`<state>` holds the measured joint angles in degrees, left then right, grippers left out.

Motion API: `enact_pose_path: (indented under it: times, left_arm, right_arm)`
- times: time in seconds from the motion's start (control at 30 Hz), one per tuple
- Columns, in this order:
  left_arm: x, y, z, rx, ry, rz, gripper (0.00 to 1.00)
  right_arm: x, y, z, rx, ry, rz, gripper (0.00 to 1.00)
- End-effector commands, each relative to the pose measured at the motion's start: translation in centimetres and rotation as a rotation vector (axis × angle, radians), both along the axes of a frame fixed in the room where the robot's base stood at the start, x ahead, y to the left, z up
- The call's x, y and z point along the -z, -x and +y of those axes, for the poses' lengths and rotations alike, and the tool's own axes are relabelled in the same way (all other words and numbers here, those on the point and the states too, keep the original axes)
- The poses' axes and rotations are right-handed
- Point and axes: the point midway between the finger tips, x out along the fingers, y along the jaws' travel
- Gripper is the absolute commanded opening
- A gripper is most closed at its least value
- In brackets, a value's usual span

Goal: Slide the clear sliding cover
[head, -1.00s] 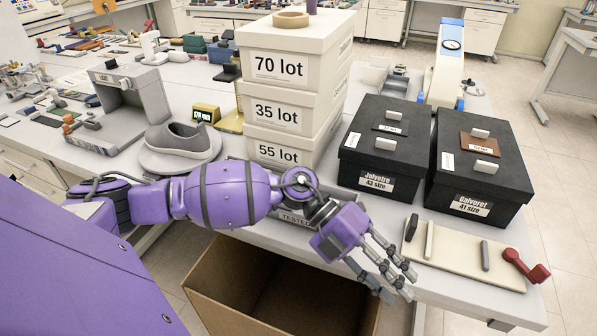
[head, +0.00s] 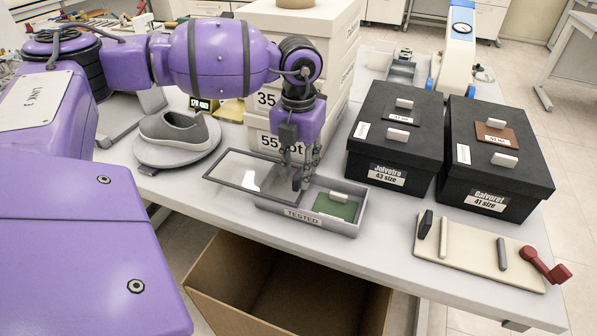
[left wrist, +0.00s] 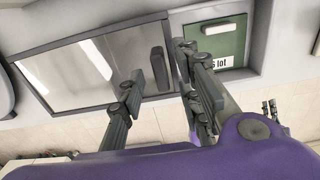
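The clear sliding cover (head: 235,170) is a dark-framed transparent panel. It sticks out to the left of the grey tray labelled "TESTED" (head: 345,228) and overlaps its left part. In the left wrist view the cover (left wrist: 75,72) has a dark upright handle (left wrist: 158,68) near its right end. My left gripper (head: 301,180) points down over the cover's right end. Its fingers are apart, one on each side of the handle, with gaps visible in the left wrist view (left wrist: 160,82). A green card (head: 335,207) with a white tab lies in the tray's uncovered right part. My right gripper is not visible.
Stacked white lot boxes (head: 340,60) stand close behind the tray. Two black shoe boxes (head: 395,140) (head: 490,160) stand right. A grey shoe (head: 175,132) on a round stand is left. A beige board (head: 470,255) lies front right. An open carton (head: 285,290) sits below the table edge.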

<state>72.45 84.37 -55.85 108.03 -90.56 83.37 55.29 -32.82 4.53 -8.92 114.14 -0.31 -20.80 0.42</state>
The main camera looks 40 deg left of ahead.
Motion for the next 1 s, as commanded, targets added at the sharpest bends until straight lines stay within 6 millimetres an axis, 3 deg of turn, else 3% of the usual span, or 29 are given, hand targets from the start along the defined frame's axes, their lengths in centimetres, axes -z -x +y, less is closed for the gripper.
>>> enact_pose_path:
  times: [0.2, 0.47, 0.73, 1.0]
  left_arm:
    - [1.9, 0.0, -0.1, 0.000, 0.002, 0.000, 0.31]
    - [2.2, 0.0, -0.1, 0.000, 0.003, -0.001, 0.31]
    - [2.1, 0.0, -0.1, 0.000, 0.003, -0.001, 0.00]
    - [2.1, 0.0, -0.1, 0.000, 0.003, -0.001, 0.00]
  right_arm:
    - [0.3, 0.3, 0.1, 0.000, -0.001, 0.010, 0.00]
    - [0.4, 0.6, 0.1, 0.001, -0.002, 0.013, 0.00]
    - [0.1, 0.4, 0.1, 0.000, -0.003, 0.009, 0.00]
    - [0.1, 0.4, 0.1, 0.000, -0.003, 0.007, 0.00]
